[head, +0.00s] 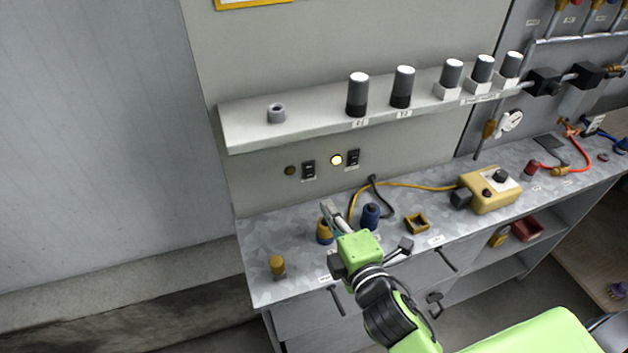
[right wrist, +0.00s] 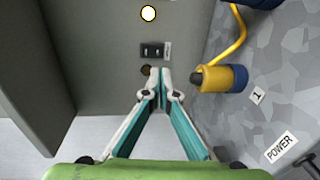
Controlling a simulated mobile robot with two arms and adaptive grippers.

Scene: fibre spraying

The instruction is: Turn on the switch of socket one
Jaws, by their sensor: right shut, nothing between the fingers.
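Two black wall switches sit above the worktop in the head view. The left switch (head: 308,170) has a dark round lamp (head: 290,170) beside it. The right switch (head: 353,157) has a glowing lamp (head: 337,159) beside it. Their labels are too small to read, so I cannot tell which is socket one. My right gripper (head: 328,207) is shut and empty, in front of the wall below the switches. In the right wrist view its fingertips (right wrist: 158,80) overlap the dark lamp (right wrist: 146,71), close to one switch (right wrist: 153,50); contact cannot be told. My left gripper is not in view.
A yellow-and-blue cylinder (right wrist: 215,78) stands beside my fingers, near a label "1". A blue one (head: 370,216) and a small yellow one (head: 277,266) stand on the worktop (head: 290,225). A yellow control box (head: 490,190) stands right. A shelf (head: 310,122) projects above the switches.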

